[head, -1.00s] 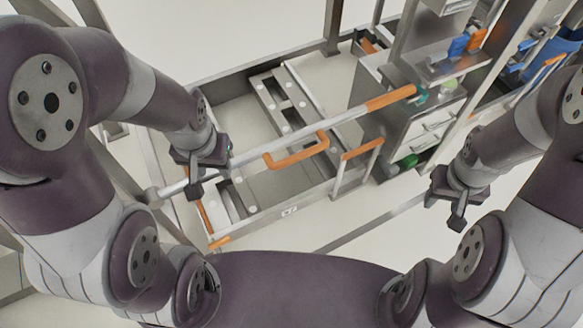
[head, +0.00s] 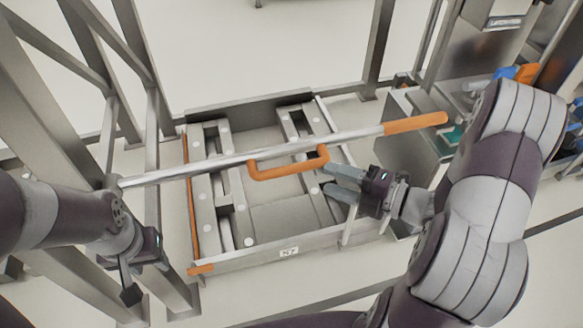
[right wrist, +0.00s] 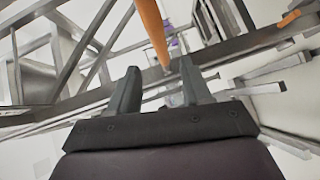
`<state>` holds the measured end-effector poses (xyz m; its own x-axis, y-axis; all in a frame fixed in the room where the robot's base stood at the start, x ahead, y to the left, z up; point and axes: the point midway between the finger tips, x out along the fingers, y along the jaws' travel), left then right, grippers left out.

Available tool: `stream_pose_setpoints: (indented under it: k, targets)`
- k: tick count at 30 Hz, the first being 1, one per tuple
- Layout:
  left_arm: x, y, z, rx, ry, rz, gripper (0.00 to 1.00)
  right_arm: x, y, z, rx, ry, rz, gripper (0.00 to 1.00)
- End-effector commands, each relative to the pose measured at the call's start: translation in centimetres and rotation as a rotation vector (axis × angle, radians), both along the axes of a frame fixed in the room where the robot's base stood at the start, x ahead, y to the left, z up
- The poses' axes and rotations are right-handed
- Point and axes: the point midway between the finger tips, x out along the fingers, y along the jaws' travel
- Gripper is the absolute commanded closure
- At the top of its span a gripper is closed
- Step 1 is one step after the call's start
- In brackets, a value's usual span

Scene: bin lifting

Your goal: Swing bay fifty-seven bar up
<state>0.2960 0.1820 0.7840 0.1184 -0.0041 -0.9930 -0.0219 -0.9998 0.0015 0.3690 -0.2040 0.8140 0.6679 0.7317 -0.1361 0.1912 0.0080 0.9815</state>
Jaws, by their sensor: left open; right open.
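The bay's bar (head: 215,165) is a silver rod lying across the bay frame, with an orange end grip (head: 415,123) at the right and an orange U-shaped handle (head: 283,172) near its middle. The number plate (head: 289,251), reading 57, is on the bay's front edge. My right gripper (head: 332,181) is open, its fingertips just right of the U-shaped handle and apparently apart from it. In the right wrist view, an orange bar part (right wrist: 153,30) appears beyond the open fingers (right wrist: 158,88). My left gripper (head: 135,278) is open and empty, low at the left, away from the bar.
The bay's grey frame (head: 270,262) has slotted rails inside. Metal posts (head: 152,150) stand close behind my left gripper. A grey cabinet (head: 405,120) stands at the right, partly hidden by my right arm. Pale floor (head: 270,50) is clear behind the bay.

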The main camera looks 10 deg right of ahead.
Motion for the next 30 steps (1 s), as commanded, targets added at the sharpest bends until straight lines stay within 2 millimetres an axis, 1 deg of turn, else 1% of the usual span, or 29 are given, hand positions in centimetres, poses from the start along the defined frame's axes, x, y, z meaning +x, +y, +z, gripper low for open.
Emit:
stream_pose_setpoints:
  k: [1,6,9,12,18,25,26,27,29,30]
  targets:
    - [0.0,0.0,-0.3,0.0,0.0,0.0,0.57,0.8,1.1,-0.4,0.0,0.001,0.009,0.52]
    - [0.0,0.0,-0.7,0.0,0.001,0.0,0.57,3.6,4.2,-0.9,0.0,0.001,0.007,0.52]
    - [0.0,0.0,-0.8,0.0,0.0,0.0,0.57,4.9,5.5,-1.2,-0.001,0.003,0.005,0.52]
    - [0.0,0.0,-0.9,0.0,0.0,0.0,0.57,5.9,6.5,-1.3,-0.001,0.003,0.002,0.52]
    - [0.0,0.0,-0.9,0.0,0.0,0.0,0.57,6.7,7.3,-1.5,0.0,0.004,-0.001,0.52]
    - [0.0,0.0,-0.9,0.0,0.0,0.0,0.57,6.7,7.3,-1.4,0.0,0.004,-0.002,0.52]
    - [0.0,0.0,-0.9,0.0,0.0,0.0,0.57,6.7,7.3,-1.4,0.0,0.004,-0.002,0.61]
    - [0.0,0.0,-0.9,0.0,0.0,0.0,0.57,6.7,7.3,-1.4,0.0,0.004,-0.002,0.74]
    - [0.0,0.0,-0.9,0.0,0.0,0.0,0.57,6.7,7.3,-1.4,0.0,0.004,-0.002,0.94]
    - [0.0,0.0,-0.9,0.0,0.0,0.0,0.57,6.7,7.3,-1.4,0.0,0.004,-0.002,1.0]
